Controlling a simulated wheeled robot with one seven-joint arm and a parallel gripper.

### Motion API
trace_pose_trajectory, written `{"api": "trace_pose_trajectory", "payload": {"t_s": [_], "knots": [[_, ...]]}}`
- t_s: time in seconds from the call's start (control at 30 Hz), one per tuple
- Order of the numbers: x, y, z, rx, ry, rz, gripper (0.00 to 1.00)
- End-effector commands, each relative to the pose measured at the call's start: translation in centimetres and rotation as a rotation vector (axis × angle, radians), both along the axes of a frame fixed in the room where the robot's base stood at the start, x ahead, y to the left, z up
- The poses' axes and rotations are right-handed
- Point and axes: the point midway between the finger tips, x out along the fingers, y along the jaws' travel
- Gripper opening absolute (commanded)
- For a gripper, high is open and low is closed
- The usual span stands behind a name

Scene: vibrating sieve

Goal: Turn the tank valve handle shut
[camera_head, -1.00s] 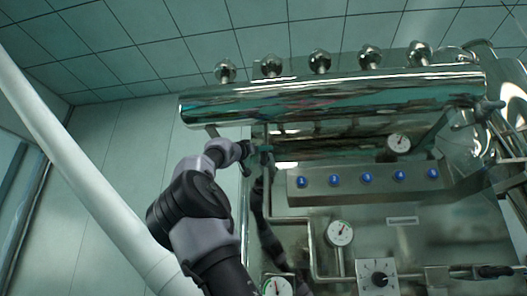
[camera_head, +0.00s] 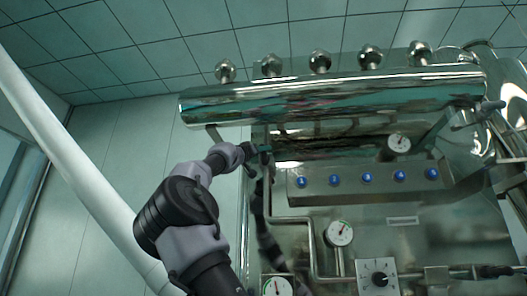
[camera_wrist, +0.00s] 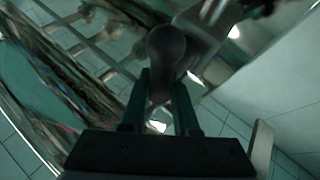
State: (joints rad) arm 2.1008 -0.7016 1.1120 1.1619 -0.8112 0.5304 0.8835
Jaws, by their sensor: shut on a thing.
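The tank (camera_head: 330,100) is a shiny horizontal steel cylinder across the upper middle of the head view. My gripper (camera_head: 264,150) is small there, below the tank's left part, and its hold is hard to make out. In the wrist view, the two dark green fingers of my gripper (camera_wrist: 161,105) are close together on the dark, rounded valve handle (camera_wrist: 165,52). The handle's rounded end reaches beyond the fingertips. Its joint with the valve and its exact turn angle are unclear.
A panel with several blue buttons (camera_head: 367,180) is right of my gripper. Gauges (camera_head: 339,233), pipes and a dial box (camera_head: 378,278) are below it. Another grey lever (camera_head: 490,107) is at the tank's right end.

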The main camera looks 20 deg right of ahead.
Motion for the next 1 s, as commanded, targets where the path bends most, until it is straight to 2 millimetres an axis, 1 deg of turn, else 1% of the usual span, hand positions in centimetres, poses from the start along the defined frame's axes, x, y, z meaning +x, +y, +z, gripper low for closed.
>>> {"api": "trace_pose_trajectory", "payload": {"t_s": [1.0], "knots": [[0.8,1.1,-1.2,-0.781,0.527,0.009,0.0]]}}
